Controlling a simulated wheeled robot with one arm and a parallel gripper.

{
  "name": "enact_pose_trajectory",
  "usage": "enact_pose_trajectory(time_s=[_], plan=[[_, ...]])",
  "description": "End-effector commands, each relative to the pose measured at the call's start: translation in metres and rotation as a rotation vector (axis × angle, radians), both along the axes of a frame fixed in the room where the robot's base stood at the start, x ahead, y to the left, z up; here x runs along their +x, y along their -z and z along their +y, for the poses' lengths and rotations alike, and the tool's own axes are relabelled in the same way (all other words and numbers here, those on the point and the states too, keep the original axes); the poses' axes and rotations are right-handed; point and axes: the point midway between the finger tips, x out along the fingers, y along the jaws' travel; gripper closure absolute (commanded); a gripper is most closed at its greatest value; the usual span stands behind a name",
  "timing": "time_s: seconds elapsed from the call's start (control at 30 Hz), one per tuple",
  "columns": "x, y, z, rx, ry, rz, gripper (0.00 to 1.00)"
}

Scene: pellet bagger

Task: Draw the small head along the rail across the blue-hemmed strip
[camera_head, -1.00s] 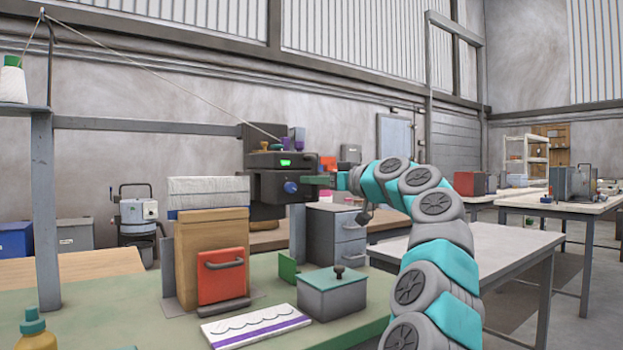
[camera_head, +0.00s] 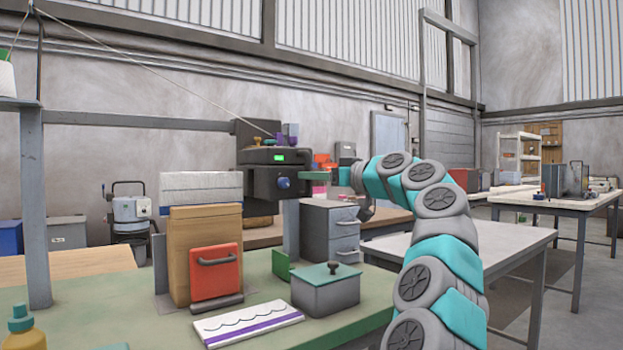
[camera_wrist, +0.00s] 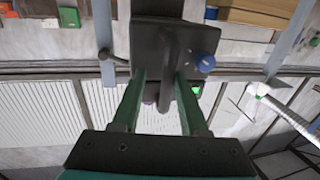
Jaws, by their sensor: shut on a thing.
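The small head (camera_head: 270,180) is a dark box with a lit green display and a blue knob, right of the bag top. It also fills the top middle of the wrist view (camera_wrist: 146,42). My gripper (camera_head: 328,176) reaches it from the right. In the wrist view my green fingers (camera_wrist: 160,78) close on its dark handle (camera_wrist: 169,55); the exact contact is hard to see. The blue-hemmed strip (camera_head: 200,182) is white and stands along the top of a brown bag (camera_head: 190,225). A grey horizontal rail (camera_head: 140,122) runs behind, leftward from the head.
A thread runs from a cone (camera_head: 6,75) at upper left to the head. On the green bench (camera_head: 100,315) are a red handled block (camera_head: 215,280), a purple-hemmed white strip (camera_head: 247,325), a lidded grey box (camera_head: 327,295) and a yellow bottle (camera_head: 20,335).

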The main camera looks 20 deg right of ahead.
Motion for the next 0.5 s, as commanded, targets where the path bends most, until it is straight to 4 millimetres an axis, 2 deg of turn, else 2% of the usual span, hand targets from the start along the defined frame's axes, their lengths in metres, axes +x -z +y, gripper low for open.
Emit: enact_pose_trajectory(time_s=[0.03,0.3,0.5], plan=[[-0.007,0.002,-0.008,0.004,0.007,-0.005,0.68],[-0.040,0.000,-0.027,0.004,0.007,-0.006,0.68],[-0.053,-0.001,-0.034,0.002,0.005,-0.005,0.68]])
